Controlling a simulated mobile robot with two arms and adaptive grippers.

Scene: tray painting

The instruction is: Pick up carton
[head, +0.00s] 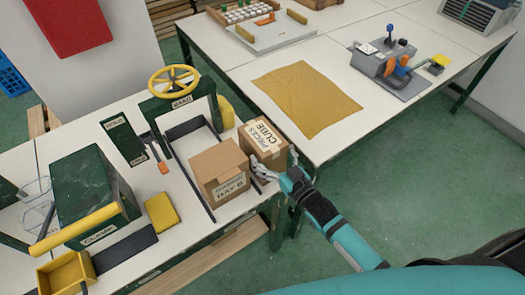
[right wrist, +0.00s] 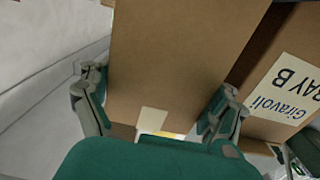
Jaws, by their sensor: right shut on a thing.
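A brown carton with a cream printed label on top (head: 262,137) sits at the right edge of the left worktable. My right gripper (head: 275,161) is shut on this carton, with one finger on each side. In the right wrist view the carton's plain brown face (right wrist: 180,60) fills the space between the fingers (right wrist: 160,90). I cannot tell whether it is lifted off the table. My left gripper is not in view.
A green frame with a yellow handwheel (head: 174,79) stands behind the cartons. A green clamp block (head: 92,192) and a yellow block (head: 161,212) are to the left. A mustard cloth (head: 307,98) lies on the right-hand table, which has free room around it.

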